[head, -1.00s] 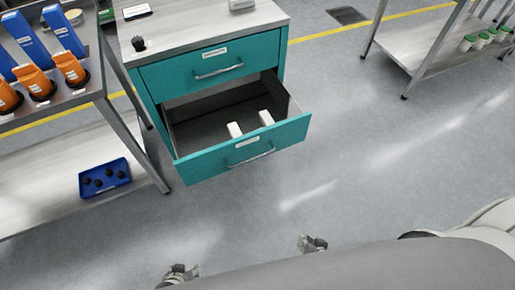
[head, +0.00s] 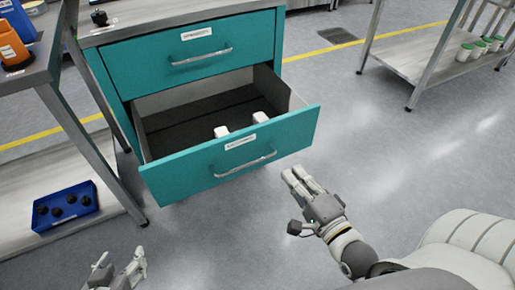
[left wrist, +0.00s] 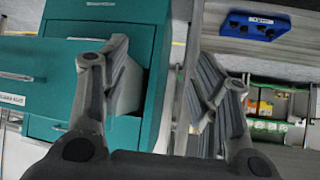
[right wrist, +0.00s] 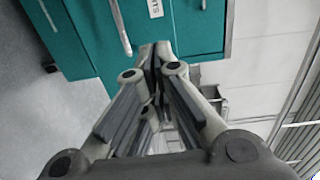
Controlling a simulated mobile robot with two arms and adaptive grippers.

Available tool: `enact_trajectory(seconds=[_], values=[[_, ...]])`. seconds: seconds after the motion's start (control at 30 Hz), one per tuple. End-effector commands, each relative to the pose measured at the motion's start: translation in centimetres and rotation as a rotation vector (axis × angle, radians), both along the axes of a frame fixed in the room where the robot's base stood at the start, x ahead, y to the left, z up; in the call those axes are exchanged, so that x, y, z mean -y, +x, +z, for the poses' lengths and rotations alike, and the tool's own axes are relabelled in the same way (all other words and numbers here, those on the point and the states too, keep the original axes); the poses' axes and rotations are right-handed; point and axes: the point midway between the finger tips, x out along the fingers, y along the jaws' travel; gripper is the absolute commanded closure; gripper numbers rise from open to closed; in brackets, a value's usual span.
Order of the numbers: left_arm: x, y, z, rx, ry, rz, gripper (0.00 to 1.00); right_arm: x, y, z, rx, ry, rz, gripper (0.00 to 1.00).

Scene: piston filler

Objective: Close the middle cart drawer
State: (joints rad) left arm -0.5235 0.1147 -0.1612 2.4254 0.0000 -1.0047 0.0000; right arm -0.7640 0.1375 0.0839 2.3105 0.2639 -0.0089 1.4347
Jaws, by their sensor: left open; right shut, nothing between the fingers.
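The middle cart drawer (head: 232,155) is teal and stands pulled out of the cart (head: 185,45), with two white items inside and a metal bar handle (head: 245,165) on its front. My right gripper (head: 302,178) is shut and empty, to the right of and in front of the drawer front, apart from it in the head view. In the right wrist view the shut fingers (right wrist: 152,62) point towards teal drawer fronts. My left gripper (head: 120,268) is open and empty, low in front of the cart. In the left wrist view its fingers (left wrist: 160,85) are spread, with the cart beyond.
A metal table (head: 45,75) with orange and blue containers stands left of the cart. A blue tray (head: 64,207) with dark round parts lies on its lower shelf. A shelf unit (head: 420,62) with green-lidded jars is at the back right. The floor before the drawer is clear.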

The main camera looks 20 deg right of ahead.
Motion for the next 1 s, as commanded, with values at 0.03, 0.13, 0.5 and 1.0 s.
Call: enact_trajectory(seconds=[0.03,0.13,0.5,1.0], values=[[0.0,-0.1,-0.1,0.009,-0.002,0.000,0.44,0.0,-0.1,0.1,0.015,0.015,0.001,1.00],[0.0,-0.1,0.5,0.021,-0.004,0.000,0.44,0.0,0.0,0.8,0.030,0.031,0.001,1.00],[0.9,2.0,2.8,0.173,-0.039,-0.012,0.44,-0.2,4.1,1.0,0.036,0.031,0.002,1.00],[2.7,5.1,9.2,0.538,-0.127,-0.035,0.44,-0.5,11.5,0.9,0.032,0.029,0.002,1.00]])
